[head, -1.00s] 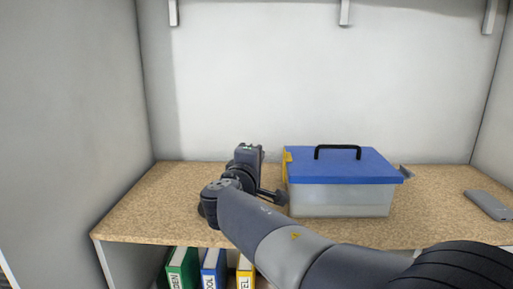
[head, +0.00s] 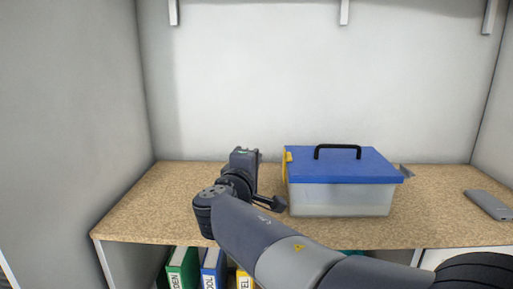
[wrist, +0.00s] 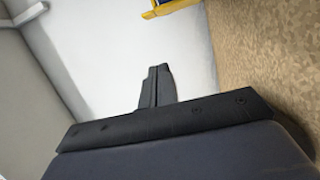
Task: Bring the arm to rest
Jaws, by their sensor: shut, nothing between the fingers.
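My gripper (head: 272,203) is over the shelf board, just left of the box, with its fingers pointing right toward the box's lower left side. In the wrist view my gripper (wrist: 157,85) shows its two fingers together with nothing between them. The box (head: 340,199) has a clear body, a closed blue lid, a black handle and a yellow latch on its left. A small part of the box and its yellow latch (wrist: 165,9) shows at the top of the wrist view. I cannot tell whether the fingertips touch the box.
The speckled shelf board (head: 140,205) is bare at the left. A flat grey object (head: 489,205) lies at the right. Green, blue and yellow binders (head: 212,268) stand below the board. A grey side wall (head: 70,130) bounds the left, and a pale wall stands behind.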

